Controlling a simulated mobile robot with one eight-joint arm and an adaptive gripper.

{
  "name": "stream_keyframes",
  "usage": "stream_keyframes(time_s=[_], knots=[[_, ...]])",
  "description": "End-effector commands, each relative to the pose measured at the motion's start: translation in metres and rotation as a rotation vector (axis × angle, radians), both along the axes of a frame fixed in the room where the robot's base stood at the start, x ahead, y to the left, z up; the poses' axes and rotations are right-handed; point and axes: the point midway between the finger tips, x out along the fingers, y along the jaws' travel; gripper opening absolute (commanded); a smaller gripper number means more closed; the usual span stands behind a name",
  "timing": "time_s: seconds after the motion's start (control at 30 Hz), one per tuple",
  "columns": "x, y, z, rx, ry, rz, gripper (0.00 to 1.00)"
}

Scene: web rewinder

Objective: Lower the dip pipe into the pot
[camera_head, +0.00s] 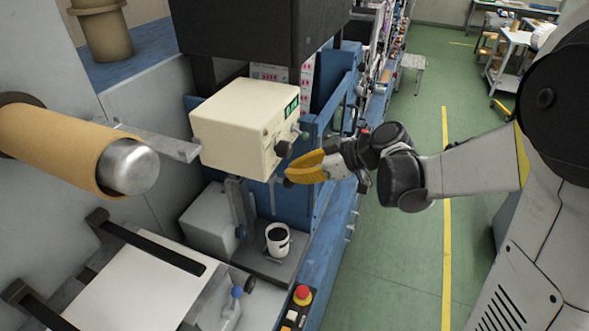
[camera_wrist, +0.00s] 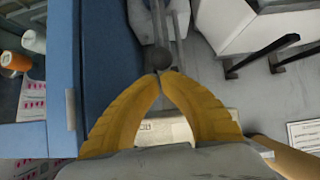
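The pot (camera_head: 278,240) is a small white cup with a dark inside, standing on a grey ledge below the cream box. An upright grey bar (camera_head: 238,205) stands left of the pot; I cannot tell whether it is the dip pipe. My gripper (camera_head: 289,180) has yellow fingers and is beside the cream box's right side, above and slightly right of the pot. In the wrist view its fingertips (camera_wrist: 159,74) come together, with nothing clearly held between them. A dark round knob (camera_wrist: 155,59) shows just beyond the tips; whether they touch is unclear.
The cream box (camera_head: 245,127) with dark knobs overhangs the pot. A blue machine frame (camera_head: 322,190) stands behind my gripper. A red button (camera_head: 302,295) and a small bottle (camera_head: 232,308) are near the front. A brown roll (camera_head: 60,145) sticks out at left. Green floor (camera_head: 395,260) is clear at right.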

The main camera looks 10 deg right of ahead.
Motion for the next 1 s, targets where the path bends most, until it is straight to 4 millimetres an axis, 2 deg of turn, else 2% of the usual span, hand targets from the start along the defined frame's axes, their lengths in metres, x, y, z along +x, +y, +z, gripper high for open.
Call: stream_keyframes(time_s=[0.13, 0.27, 0.7, 0.83, 1.0], knots=[[0.000, 0.000, -0.005, 0.000, 0.000, 0.000, 0.00], [0.000, 0.000, -0.025, 0.000, 0.000, 0.000, 0.00], [0.000, 0.000, -0.136, 0.000, 0.000, 0.000, 0.00], [0.000, 0.000, -0.158, 0.000, 0.000, 0.000, 0.00], [0.000, 0.000, -0.173, 0.000, 0.000, 0.000, 0.00]])
